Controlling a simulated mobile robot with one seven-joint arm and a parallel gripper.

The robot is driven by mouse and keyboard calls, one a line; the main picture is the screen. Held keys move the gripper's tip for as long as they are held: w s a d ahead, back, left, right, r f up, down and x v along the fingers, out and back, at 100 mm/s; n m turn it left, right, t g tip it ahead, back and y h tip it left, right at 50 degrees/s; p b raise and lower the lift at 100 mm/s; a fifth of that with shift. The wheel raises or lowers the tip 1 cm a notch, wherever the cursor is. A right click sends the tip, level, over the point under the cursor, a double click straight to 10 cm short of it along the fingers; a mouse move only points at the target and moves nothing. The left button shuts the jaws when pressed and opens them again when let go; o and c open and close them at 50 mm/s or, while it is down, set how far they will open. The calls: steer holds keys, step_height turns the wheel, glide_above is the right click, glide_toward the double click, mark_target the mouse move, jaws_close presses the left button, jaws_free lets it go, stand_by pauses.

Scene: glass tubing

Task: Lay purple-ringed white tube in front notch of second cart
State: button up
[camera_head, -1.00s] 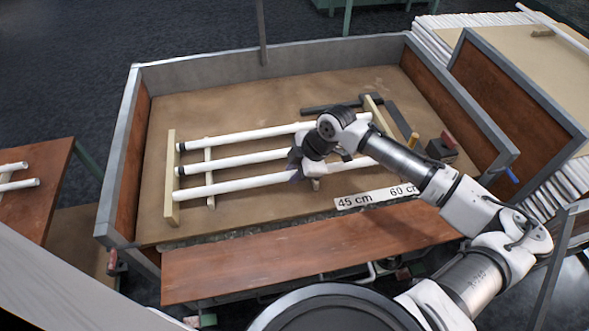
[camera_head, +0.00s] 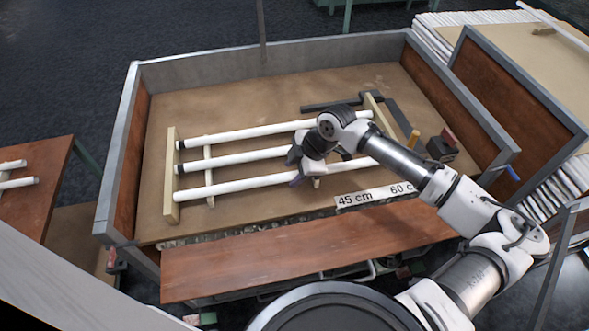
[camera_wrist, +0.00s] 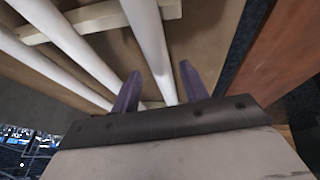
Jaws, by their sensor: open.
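Three white tubes lie side by side on a wooden rack inside a wood-sided cart: a back tube (camera_head: 240,132), a middle tube (camera_head: 235,161) and a front tube (camera_head: 230,186). Dark rings show at the left ends of the back and middle tubes. I cannot make out a purple ring on any tube. My gripper (camera_head: 298,181) is at the front tube, near the middle of its length. In the wrist view my gripper (camera_wrist: 160,72) is open, with one purple finger on each side of a white tube (camera_wrist: 147,40). Whether the fingers touch it is unclear.
A second brown-sided cart (camera_head: 525,92) with stacked white tubes stands at right. A brown table (camera_head: 30,205) with tubes is at left. A brown plank (camera_head: 300,262) and a 45 cm label (camera_head: 357,199) lie at the front. A dark block (camera_head: 440,149) sits right of the rack.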

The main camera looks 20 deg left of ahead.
steer(key=b+v, duration=0.1)
steer(key=v, duration=1.1)
steer(key=shift+r+b, duration=0.35)
steer(key=shift+b, duration=0.05)
